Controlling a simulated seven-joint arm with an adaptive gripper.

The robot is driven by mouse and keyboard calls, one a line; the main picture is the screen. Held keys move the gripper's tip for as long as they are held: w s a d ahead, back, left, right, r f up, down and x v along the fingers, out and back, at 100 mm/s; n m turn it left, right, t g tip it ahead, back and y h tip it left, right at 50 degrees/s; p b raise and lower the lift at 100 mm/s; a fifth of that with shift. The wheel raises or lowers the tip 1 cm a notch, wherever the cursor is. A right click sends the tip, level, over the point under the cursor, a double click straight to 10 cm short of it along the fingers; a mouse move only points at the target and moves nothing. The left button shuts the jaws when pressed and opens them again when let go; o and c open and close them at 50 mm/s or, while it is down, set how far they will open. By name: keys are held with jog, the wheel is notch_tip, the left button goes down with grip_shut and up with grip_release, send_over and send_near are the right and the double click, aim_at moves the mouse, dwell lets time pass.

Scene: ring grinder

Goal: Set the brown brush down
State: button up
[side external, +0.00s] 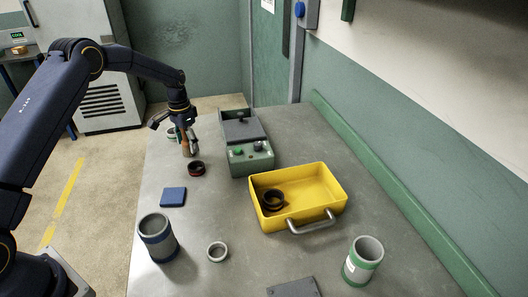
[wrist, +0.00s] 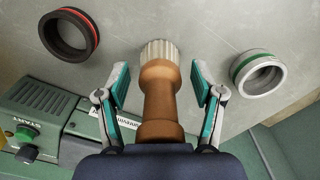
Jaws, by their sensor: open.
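The brown brush (wrist: 158,95) has a turned wooden handle and pale bristles. In the wrist view it lies between my two fingers, with its bristle end at the top of the picture and its other end hidden by the dark gripper body. My gripper (wrist: 159,84) is open, with a gap on each side of the handle. In the side external view my gripper (side external: 178,128) is low at the far left part of the table, and the brush (side external: 186,148) shows small and roughly upright under it. I cannot tell whether it touches the table.
A black ring with a red band (wrist: 70,34) and a white ring with a green band (wrist: 258,74) flank the brush. The green grinder (side external: 250,158) stands right of it. A yellow tray (side external: 330,187), blue pad (side external: 173,197) and blue-banded cup (side external: 158,240) are nearer.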

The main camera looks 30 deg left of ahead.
notch_tip(320, 180, up, 12)
jog(key=s+d+r+n+t, duration=0.1)
jog(key=s+d+r+t, duration=0.1)
jog(key=s+d+r, duration=0.5)
jog(key=s+d+r+t, duration=0.2)
jog(key=s+d+r, duration=0.2)
jog(key=s+r, duration=0.65)
jog(key=s+d+f, duration=0.1)
jog(key=s+f, duration=0.1)
jog(key=s, duration=0.5)
jog(key=s+d+f+n+t, duration=0.1)
jog(key=s+d+f, duration=0.1)
jog(key=s, duration=0.6)
jog(key=shift+f+t, duration=0.3)
jog(key=shift+f, duration=0.5)
